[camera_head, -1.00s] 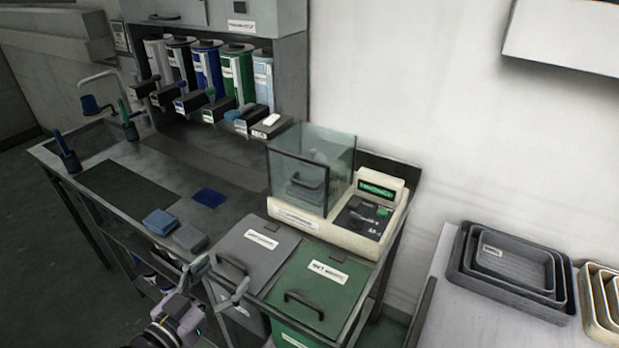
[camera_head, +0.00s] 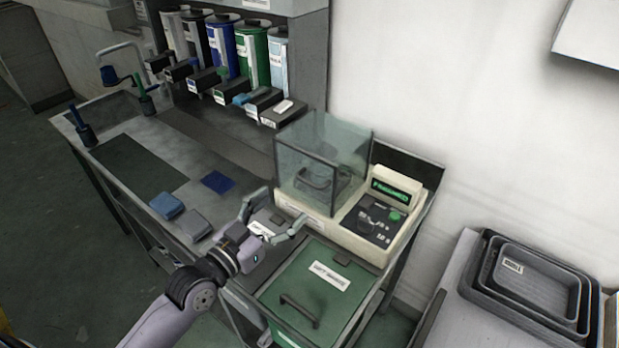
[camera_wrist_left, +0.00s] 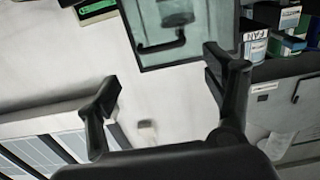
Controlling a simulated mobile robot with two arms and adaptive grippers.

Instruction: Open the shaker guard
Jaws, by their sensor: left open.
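The shaker (camera_head: 368,228) is a cream machine with a green display at the right of the bench in the head view. Its guard (camera_head: 322,165), a clear box with a dark handle (camera_head: 314,180) on its front, stands closed over the left part. My left gripper (camera_head: 281,212) is open and empty, in front of and a little left of the guard, apart from it. In the left wrist view the guard (camera_wrist_left: 188,52) and its handle (camera_wrist_left: 160,45) show beyond and above the open fingers (camera_wrist_left: 165,85). My right gripper is not in view.
A green bin (camera_head: 318,290) with a handle stands in front of the shaker. Two sponges (camera_head: 167,206) and a blue patch (camera_head: 217,182) lie left of my arm. Several dispensers (camera_head: 228,45) line the back. Stacked grey trays (camera_head: 528,282) sit at the right.

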